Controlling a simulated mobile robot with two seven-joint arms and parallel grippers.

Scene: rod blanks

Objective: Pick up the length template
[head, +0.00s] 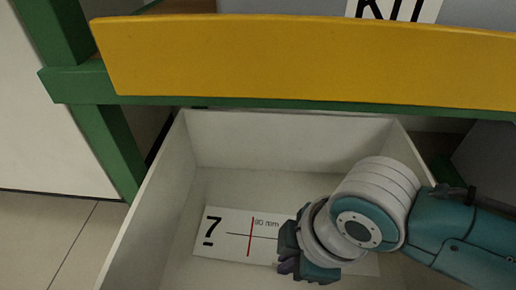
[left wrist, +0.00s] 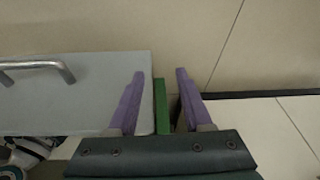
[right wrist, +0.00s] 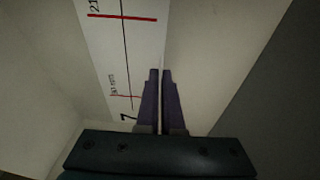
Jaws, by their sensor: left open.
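The length template (head: 228,224) is a flat white strip with a black 7, a red cross line and a "90 mm" mark. It lies in the open drawer, its right part partly hidden by my right arm. My right gripper (head: 286,265) is low in the drawer by the template's near edge. In the right wrist view the template (right wrist: 110,45) stretches away left of my right fingers (right wrist: 160,72), which are together at its right edge; I see no clear hold on it. My left gripper (left wrist: 159,72) is open and empty, away from the drawer.
The white drawer (head: 150,215) has walls around the template. A yellow board (head: 300,62) on a green frame (head: 110,150) spans above it. In the left wrist view a grey panel with a metal handle (left wrist: 45,66) and a green post (left wrist: 162,110) are close to my left fingers.

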